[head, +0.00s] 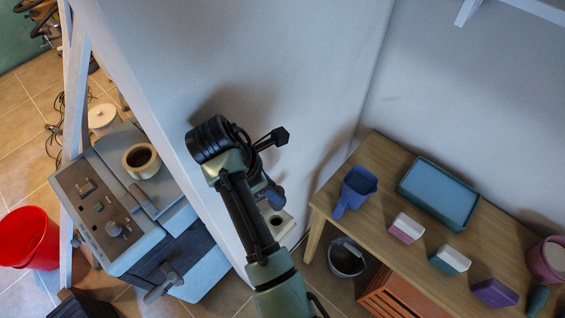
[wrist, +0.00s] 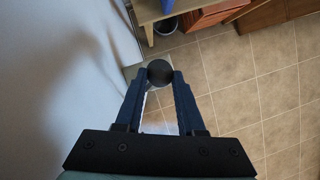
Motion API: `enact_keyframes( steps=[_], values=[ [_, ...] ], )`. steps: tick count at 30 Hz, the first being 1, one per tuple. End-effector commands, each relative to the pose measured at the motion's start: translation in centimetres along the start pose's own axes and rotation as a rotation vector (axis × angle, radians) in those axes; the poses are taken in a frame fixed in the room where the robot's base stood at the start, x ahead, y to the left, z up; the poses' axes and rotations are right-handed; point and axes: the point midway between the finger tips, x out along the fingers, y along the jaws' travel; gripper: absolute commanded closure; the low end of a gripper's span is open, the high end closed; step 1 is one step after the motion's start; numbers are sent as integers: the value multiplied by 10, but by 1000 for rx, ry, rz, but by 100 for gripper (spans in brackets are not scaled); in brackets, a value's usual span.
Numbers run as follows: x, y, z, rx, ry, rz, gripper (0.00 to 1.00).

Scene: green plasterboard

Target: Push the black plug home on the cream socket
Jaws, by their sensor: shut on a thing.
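My gripper (wrist: 160,82) is shut on the black plug (wrist: 159,71), whose round dark end shows between the two blue fingertips in the wrist view. In the head view my gripper (head: 275,197) is close to the white wall, just above the cream socket (head: 287,230). The socket is a pale block with a dark round opening, low beside the wall's edge. The plug is hidden or too small to make out in the head view. In the wrist view a pale patch lies behind the plug; I cannot tell whether plug and socket touch.
A wooden table (head: 388,236) at the right holds a blue jug (head: 359,182), a tray (head: 438,193) and several small blocks. A dark bucket (head: 346,258) stands below it. A grey machine (head: 112,225) and a red bucket (head: 29,238) stand left of the wall.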

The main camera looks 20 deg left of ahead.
Motion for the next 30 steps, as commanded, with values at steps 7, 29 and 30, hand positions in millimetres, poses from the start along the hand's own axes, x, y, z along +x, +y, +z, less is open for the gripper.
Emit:
enact_keyframes(
  steps=[7,29,30],
  values=[
    [0,0,0,1,-9,4,100],
    [34,0,-16,2,-5,2,100],
    [37,0,-17,2,-5,2,100]
  ],
)
